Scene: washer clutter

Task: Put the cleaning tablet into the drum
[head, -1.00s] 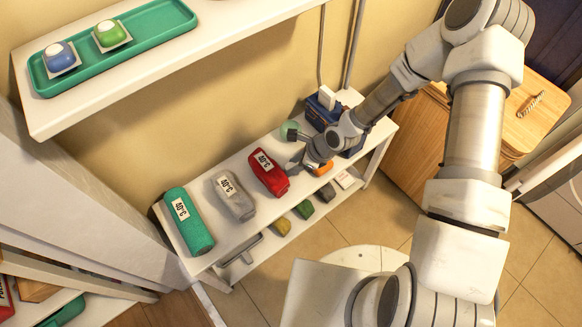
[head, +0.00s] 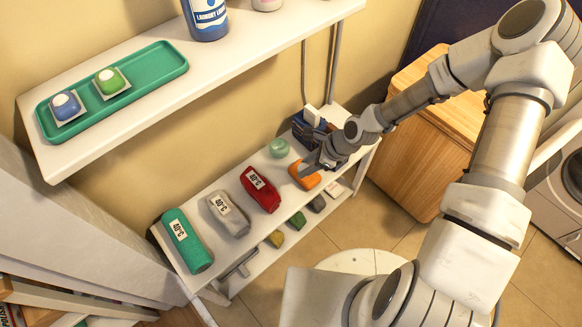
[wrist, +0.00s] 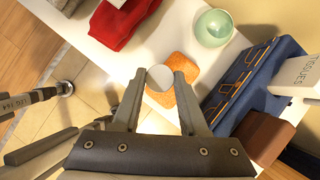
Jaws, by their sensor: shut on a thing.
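The cleaning tablet, a pale grey-white round disc (wrist: 160,78), is held between the fingertips of my gripper (wrist: 158,84) in the wrist view. In the head view my gripper (head: 312,166) is over the right part of the lower white shelf, by an orange folded cloth or sponge (head: 303,177); the tablet cannot be made out there. The washer (head: 553,190) stands at the right edge of the head view, with part of its dark round front showing. The inside of its drum cannot be seen.
A mint bowl (head: 279,148), dark blue basket (head: 318,132) and red bundle (head: 260,189) are near my gripper. Grey (head: 229,214) and teal (head: 187,242) bundles lie left. A wooden cabinet (head: 425,135) stands between shelf and washer. A green tray (head: 160,65) sits above.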

